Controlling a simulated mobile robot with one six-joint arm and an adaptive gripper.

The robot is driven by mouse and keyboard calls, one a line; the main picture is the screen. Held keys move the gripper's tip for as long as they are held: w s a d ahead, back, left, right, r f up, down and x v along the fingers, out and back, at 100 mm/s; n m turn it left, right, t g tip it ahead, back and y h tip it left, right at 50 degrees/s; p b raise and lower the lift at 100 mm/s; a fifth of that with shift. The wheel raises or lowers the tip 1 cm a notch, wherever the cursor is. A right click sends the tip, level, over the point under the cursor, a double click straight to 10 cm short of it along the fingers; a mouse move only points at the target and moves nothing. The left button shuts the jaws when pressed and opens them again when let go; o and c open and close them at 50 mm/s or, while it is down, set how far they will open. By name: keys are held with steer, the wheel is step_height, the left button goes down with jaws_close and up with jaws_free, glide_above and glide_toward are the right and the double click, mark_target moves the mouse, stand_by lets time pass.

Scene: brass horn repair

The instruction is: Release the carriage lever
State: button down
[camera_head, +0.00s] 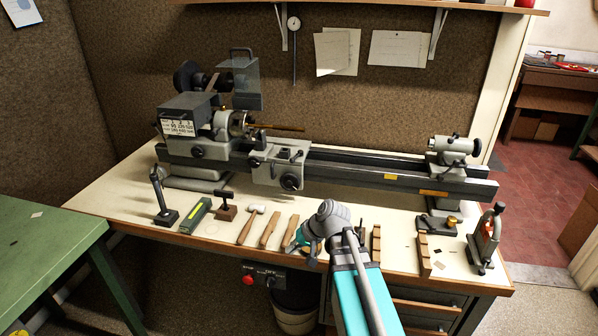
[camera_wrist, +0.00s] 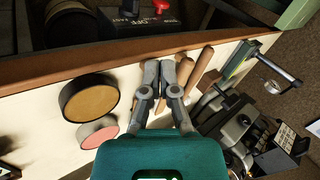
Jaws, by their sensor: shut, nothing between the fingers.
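The grey carriage (camera_head: 280,166) sits on the lathe bed, just right of the headstock. A small lever (camera_head: 296,156) stands on its top right, and a dark handwheel (camera_head: 290,182) is on its front. I cannot tell which handle is the carriage lever or how it is set. My gripper (camera_head: 303,245) is over the front edge of the bench, in front of the carriage and well apart from it. In the wrist view my gripper (camera_wrist: 163,72) has its fingers together with nothing between them. The carriage is not clear in the wrist view.
Wooden-handled tools (camera_head: 268,230) lie below the carriage. A mallet, a green box (camera_head: 195,215) and an upright stand (camera_head: 160,195) are to the left. The tailstock (camera_head: 453,150) is at the right of the bed. Two round pads (camera_wrist: 89,98) show in the wrist view.

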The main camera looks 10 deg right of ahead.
mark_target(295, 162)
steer(key=w+t+y, duration=0.1)
steer(key=w+d+r+m+t+b, duration=0.1)
steer(key=w, duration=0.1)
steer(key=w+y+b, duration=0.1)
steer(key=w, duration=0.1)
steer(key=shift+w+d+r+m+t+y, duration=0.2)
steer(key=shift+d+m+t+y, duration=0.1)
steer(key=shift+d+t, duration=0.1)
steer(key=w+d+r+m+t+y+b, duration=0.1)
steer(key=w+d+r+m+t+b, duration=0.2)
steer(key=d, duration=0.4)
steer(key=w+d+r+m+t+y+b, duration=0.1)
steer(key=w+d+r+m+t+b, duration=0.2)
steer(key=w+d+r+m+t, duration=0.1)
steer(key=w+d+r+t, duration=0.1)
steer(key=w+d+t, duration=0.1)
steer(key=d+t, duration=0.1)
steer(key=shift+d, duration=0.5)
steer(key=shift+w+a, duration=0.1)
steer(key=shift+w, duration=0.05)
steer(key=x, duration=0.4)
steer(key=p+x, duration=0.1)
steer(key=x, duration=0.3)
steer(key=p+x, duration=0.1)
steer(key=x, duration=0.3)
steer(key=shift+w+a+r, duration=0.25)
steer(key=shift+r, duration=0.2)
steer(key=shift+w+a+r, duration=0.1)
steer(key=shift+w+a, duration=0.25)
steer(key=shift+w, duration=0.05)
